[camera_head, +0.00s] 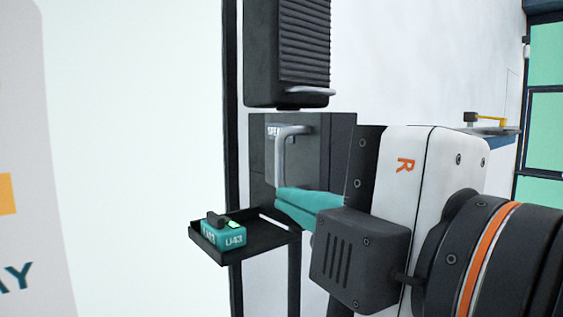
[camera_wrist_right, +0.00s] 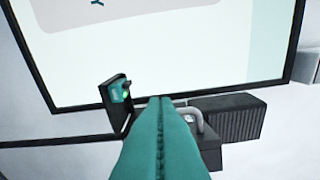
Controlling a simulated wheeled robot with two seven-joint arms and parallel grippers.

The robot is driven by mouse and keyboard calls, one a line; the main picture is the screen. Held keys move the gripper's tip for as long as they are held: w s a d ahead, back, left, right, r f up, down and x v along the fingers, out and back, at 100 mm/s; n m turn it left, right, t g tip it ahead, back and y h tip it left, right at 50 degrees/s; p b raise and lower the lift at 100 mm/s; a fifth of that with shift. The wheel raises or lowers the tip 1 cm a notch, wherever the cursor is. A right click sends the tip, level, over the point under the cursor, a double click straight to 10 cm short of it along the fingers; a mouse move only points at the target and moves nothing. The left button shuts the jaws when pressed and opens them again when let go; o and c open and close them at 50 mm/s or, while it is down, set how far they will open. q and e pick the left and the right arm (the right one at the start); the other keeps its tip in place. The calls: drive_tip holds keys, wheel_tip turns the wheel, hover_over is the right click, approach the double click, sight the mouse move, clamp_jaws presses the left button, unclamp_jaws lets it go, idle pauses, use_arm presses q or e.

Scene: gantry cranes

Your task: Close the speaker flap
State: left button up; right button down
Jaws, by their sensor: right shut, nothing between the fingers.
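The speaker flap (camera_head: 268,160) is a dark panel with a partly hidden label starting "SPEA" and a light grey bar handle (camera_head: 281,158), on a dark box below a ribbed unit. I cannot tell how far it stands open. My right gripper (camera_head: 279,199) comes in from the right, its teal fingers shut and empty, with the tips by the handle's lower end; I cannot tell if they touch. In the right wrist view the shut fingers (camera_wrist_right: 160,99) point ahead, and the handle (camera_wrist_right: 199,120) is just right of them. My left gripper is not in view.
A large pale panel (camera_head: 140,150) fills the left.

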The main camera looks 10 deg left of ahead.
sight(278, 167)
drive_tip(key=w+a+r+n+p, duration=0.1)
drive_tip(key=w+a+r+p, duration=0.1)
drive_tip(key=w+a+p, duration=0.45)
drive_tip(key=d, duration=0.2)
drive_tip(key=shift+d+f, duration=0.3)
drive_tip(key=shift+d, duration=0.1)
drive_tip(key=shift+a, duration=0.15)
drive_tip(key=shift+a+n, duration=0.15)
drive_tip(key=shift+n, duration=0.15)
